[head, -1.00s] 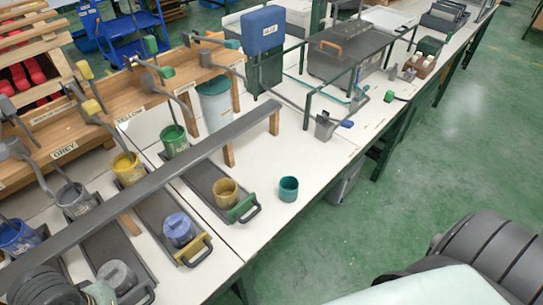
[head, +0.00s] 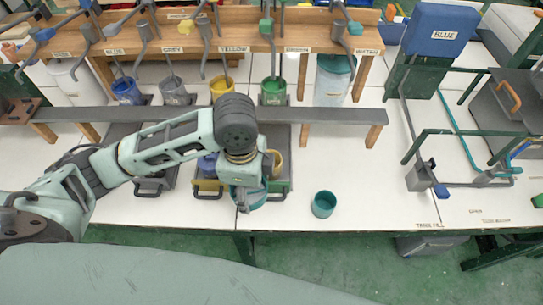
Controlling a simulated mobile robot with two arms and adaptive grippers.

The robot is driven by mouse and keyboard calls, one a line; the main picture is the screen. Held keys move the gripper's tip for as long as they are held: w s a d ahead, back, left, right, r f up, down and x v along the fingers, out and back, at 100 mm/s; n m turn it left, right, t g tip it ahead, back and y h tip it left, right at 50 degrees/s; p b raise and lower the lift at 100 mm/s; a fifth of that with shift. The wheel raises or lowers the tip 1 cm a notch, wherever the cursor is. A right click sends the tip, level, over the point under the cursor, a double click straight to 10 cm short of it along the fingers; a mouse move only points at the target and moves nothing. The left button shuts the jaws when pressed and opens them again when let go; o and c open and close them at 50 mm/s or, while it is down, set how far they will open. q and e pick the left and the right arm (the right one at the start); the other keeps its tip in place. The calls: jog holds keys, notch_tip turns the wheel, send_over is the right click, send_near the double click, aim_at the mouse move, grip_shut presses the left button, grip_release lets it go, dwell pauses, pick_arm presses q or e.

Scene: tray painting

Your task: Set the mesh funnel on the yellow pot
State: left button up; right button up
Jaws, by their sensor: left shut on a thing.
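My left gripper (head: 245,200) points down at the table's front edge. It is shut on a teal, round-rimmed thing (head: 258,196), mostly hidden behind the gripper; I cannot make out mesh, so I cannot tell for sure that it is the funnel. A yellow pot (head: 219,90) stands under the shelf below the YELLOW label, behind the grey rail and well beyond the gripper. A smaller dull-yellow pot (head: 276,161) stands on a dark tray just behind and right of the gripper, partly hidden by it. My right gripper is not in view.
A teal cup (head: 323,204) stands on the white table (head: 360,185) to the right. Blue (head: 127,92), grey (head: 174,93) and green (head: 273,91) pots flank the far yellow pot. A long grey rail (head: 330,116) crosses in front. A blue pot (head: 207,164) sits left of the gripper.

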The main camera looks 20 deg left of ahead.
aim_at(264, 187)
pick_arm(q)
jog(key=m, duration=0.1)
jog(key=r+m, duration=0.1)
jog(key=m, duration=0.1)
jog(key=w+r+m, duration=0.1)
jog(key=m, duration=0.1)
jog(key=shift+d+r, duration=0.1)
jog(key=shift+d, duration=0.3)
jog(key=r+m, duration=0.1)
jog(key=m, duration=0.2)
jog(key=w+d+r+m+p, duration=0.1)
jog(key=m, duration=0.3)
jog(key=d+r+m, duration=0.1)
jog(key=m, duration=0.2)
jog(key=shift+w+r, duration=0.3)
jog(key=shift+r, duration=0.05)
jog(key=w+a+f+m+p, duration=0.2)
jog(key=w+f+m+p, duration=0.2)
jog(key=w+f, duration=0.5)
jog(key=w+m, duration=0.2)
jog(key=w, duration=0.1)
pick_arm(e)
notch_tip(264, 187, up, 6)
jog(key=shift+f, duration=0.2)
pick_arm(q)
jog(key=shift+f, duration=0.2)
jog(key=shift+a+f, duration=0.1)
jog(key=shift+f, duration=0.4)
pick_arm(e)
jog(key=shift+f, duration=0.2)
